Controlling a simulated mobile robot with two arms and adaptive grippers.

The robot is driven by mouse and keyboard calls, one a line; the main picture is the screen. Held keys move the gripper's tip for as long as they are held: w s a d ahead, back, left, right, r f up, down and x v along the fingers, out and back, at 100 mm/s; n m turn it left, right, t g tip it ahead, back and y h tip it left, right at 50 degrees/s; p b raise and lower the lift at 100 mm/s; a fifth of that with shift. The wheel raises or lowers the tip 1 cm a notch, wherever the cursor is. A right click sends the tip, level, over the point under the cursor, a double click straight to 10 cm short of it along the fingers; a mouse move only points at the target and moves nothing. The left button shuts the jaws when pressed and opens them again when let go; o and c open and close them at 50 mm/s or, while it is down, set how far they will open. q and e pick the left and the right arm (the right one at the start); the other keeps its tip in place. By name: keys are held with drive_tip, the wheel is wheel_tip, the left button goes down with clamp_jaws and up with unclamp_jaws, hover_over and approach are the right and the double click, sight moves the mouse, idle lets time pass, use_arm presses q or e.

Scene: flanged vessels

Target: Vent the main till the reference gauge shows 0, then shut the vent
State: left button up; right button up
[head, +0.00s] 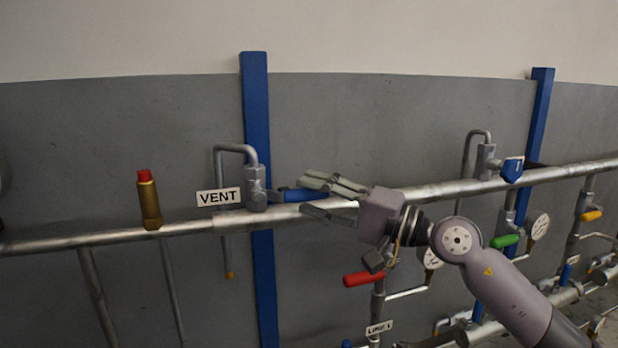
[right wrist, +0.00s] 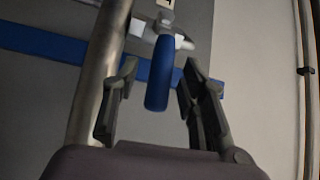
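The vent valve (head: 256,190) sits on the main pipe beside the VENT label (head: 219,197). Its blue lever (head: 290,196) points right, roughly along the pipe. My right gripper (head: 309,194) is open at the lever's free end, with one finger above and one below. In the right wrist view, the blue lever (right wrist: 160,75) reaches between the open fingers (right wrist: 160,82), with gaps on both sides. One gauge (head: 432,258) is partly hidden by my right arm and another gauge (head: 539,227) is at the right. Their readings are too small to tell. My left gripper is out of view.
The main pipe (head: 110,238) runs across the wall just below the lever. A brass fitting with a red cap (head: 149,200) stands on it at left. Below right are a red lever (head: 364,279), a green lever (head: 504,241) and a yellow lever (head: 592,216). Blue posts (head: 256,110) back the pipe.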

drive_tip(key=shift+w+a+r, duration=0.1)
drive_tip(key=shift+w+a, duration=0.15)
drive_tip(key=shift+a, duration=0.4)
drive_tip(key=shift+c, duration=0.4)
clamp_jaws()
